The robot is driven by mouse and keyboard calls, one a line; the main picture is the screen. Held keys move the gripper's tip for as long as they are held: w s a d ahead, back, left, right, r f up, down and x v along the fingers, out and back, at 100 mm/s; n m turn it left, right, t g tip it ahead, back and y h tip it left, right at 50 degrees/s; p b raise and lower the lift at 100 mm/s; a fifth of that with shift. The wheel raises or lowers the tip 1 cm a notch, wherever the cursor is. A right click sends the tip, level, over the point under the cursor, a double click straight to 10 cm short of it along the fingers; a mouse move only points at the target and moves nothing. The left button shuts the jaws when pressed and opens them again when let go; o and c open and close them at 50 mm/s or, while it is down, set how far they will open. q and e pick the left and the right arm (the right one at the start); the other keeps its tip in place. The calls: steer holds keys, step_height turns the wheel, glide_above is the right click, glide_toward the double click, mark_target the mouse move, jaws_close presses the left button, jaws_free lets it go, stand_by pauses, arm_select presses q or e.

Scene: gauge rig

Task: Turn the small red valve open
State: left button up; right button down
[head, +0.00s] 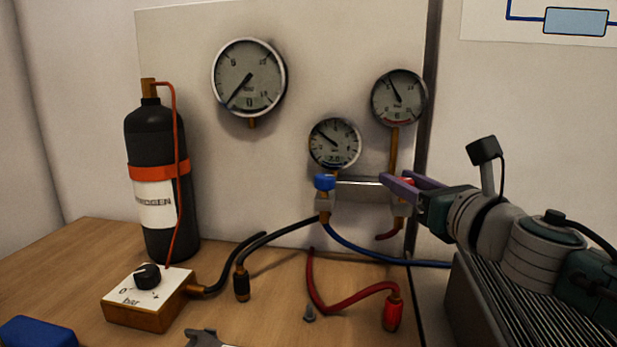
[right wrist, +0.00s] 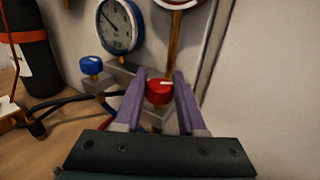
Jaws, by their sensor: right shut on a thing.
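The small red valve (right wrist: 159,91) is a round red knob with a white mark on top, seen in the right wrist view between the purple fingers of my right gripper (right wrist: 158,88). The gripper is shut on it. In the head view my right gripper (head: 398,184) reaches in from the right at the manifold, and the fingers hide most of the red knob (head: 407,182). A blue valve knob (head: 325,182) sits on the left end of the manifold, apart from the gripper. My left gripper is not in view.
Three gauges hang on the panel (head: 290,200): a large one (head: 249,78), a middle one (head: 335,143) and a right one (head: 399,98). A black bottle (head: 160,180) stands left. A regulator box (head: 149,296), a red hose (head: 345,301) and a blue hose (head: 370,252) are on or above the table.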

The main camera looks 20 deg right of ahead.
steer(key=c, duration=0.5)
jaws_free()
steer(key=s, duration=1)
steer(key=shift+a, duration=0.25)
